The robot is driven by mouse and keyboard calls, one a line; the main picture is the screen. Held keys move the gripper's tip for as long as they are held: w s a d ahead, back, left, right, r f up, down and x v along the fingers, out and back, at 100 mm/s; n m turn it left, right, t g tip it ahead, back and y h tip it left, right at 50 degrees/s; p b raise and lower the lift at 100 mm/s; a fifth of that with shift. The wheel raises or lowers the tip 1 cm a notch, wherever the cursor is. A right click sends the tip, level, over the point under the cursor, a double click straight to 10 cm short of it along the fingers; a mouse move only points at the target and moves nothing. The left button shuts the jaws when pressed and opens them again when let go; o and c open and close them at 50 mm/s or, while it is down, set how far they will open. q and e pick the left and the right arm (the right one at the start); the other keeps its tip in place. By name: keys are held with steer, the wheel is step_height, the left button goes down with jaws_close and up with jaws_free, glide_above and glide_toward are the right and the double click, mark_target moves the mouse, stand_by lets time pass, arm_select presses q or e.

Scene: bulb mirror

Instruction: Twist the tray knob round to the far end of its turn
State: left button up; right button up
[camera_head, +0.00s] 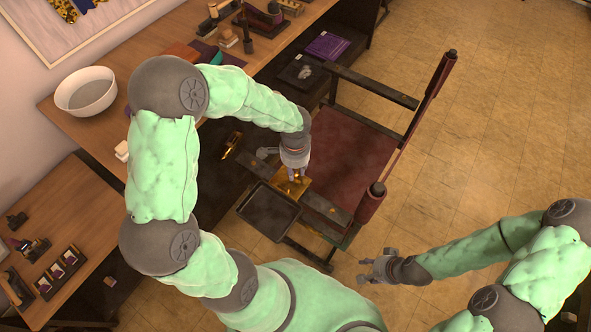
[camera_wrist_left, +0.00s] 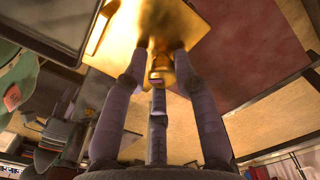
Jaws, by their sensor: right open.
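The gold knob (camera_wrist_left: 160,68) stands on a shiny gold plate (camera_wrist_left: 205,45) in the left wrist view. In the head view the gold plate (camera_head: 292,188) lies beside the dark tray (camera_head: 268,211), at the chair's near side. The tray also shows at the upper left of the left wrist view (camera_wrist_left: 55,22). My left gripper (camera_head: 296,170) points down at the plate, its fingertips (camera_wrist_left: 161,62) on both sides of the knob. Whether they press on it I cannot tell. My right gripper (camera_head: 372,268) is open and empty, right of the tray, above the floor.
The chair (camera_head: 345,150) has a dark red seat and raised wooden arms close to my left gripper. A wooden table (camera_head: 110,115) with a white bowl (camera_head: 86,92) stands at the left. A lower table (camera_head: 60,225) is at the lower left. The tiled floor (camera_head: 480,120) at right is clear.

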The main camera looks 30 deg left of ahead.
arm_select(q)
steer(key=shift+o, duration=0.7)
steer(key=shift+s, duration=0.2)
steer(key=shift+w, duration=0.15)
steer(key=shift+n+b, duration=0.6)
steer(key=shift+n, duration=0.4)
steer(key=shift+w, duration=0.1)
steer(key=shift+n+b, duration=0.55)
steer(key=shift+n, duration=0.45)
